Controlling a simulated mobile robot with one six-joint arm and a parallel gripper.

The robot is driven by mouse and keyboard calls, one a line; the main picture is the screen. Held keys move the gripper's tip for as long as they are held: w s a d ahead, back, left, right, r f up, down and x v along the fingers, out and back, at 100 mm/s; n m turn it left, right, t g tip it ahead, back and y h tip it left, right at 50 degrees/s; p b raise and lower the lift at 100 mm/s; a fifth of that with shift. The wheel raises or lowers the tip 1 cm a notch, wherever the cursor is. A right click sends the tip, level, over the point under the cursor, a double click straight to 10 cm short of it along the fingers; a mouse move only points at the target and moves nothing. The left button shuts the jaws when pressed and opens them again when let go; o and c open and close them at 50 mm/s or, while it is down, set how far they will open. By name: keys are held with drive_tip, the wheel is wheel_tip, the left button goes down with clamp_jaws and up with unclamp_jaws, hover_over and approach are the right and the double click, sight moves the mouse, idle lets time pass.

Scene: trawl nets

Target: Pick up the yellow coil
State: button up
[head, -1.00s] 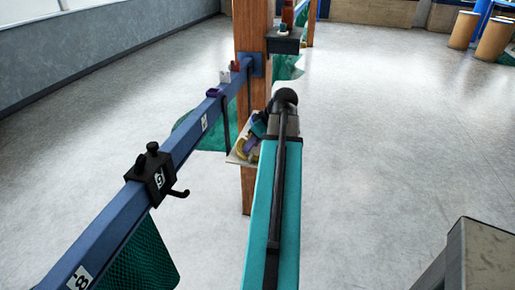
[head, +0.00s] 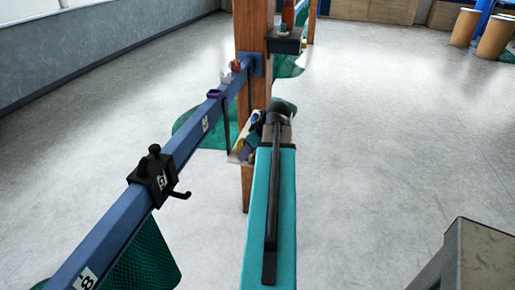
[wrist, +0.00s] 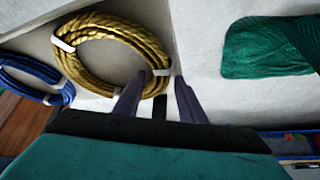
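The yellow coil (wrist: 98,22) is a ring of rope with white ties, lying on a pale surface in the wrist view. In the head view only a small yellow part (head: 240,144) shows on the small shelf, the rest hidden by my arm and gripper. My gripper (wrist: 161,78) is open. Its left finger overlaps the coil's lower right rim in the wrist view, and its right finger is just outside the coil. I cannot tell whether either finger touches the rope.
A blue coil (wrist: 38,66) lies left of the yellow one, and a green net bundle (wrist: 262,50) lies to the right. A wooden post (head: 255,40) stands by the shelf. A blue rail (head: 115,222) with a black clamp (head: 153,178) runs along the left.

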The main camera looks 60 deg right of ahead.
clamp_jaws()
drive_tip(key=shift+r, duration=0.15)
idle(0.4)
drive_tip(key=shift+d+r+b, duration=0.1)
drive_tip(key=shift+r+b, duration=0.6)
drive_tip(key=shift+r, duration=1)
drive_tip(key=s+a+b, duration=0.3)
drive_tip(key=a+b, duration=0.4)
drive_tip(key=b, duration=0.2)
drive_tip(key=s+a+r+b, duration=0.1)
drive_tip(key=s+a+b, duration=0.3)
drive_tip(key=a+b, duration=0.3)
drive_tip(key=shift+s+a+r+b, duration=0.15)
drive_tip(key=shift+r+b, duration=0.05)
drive_tip(key=shift+b, duration=0.8)
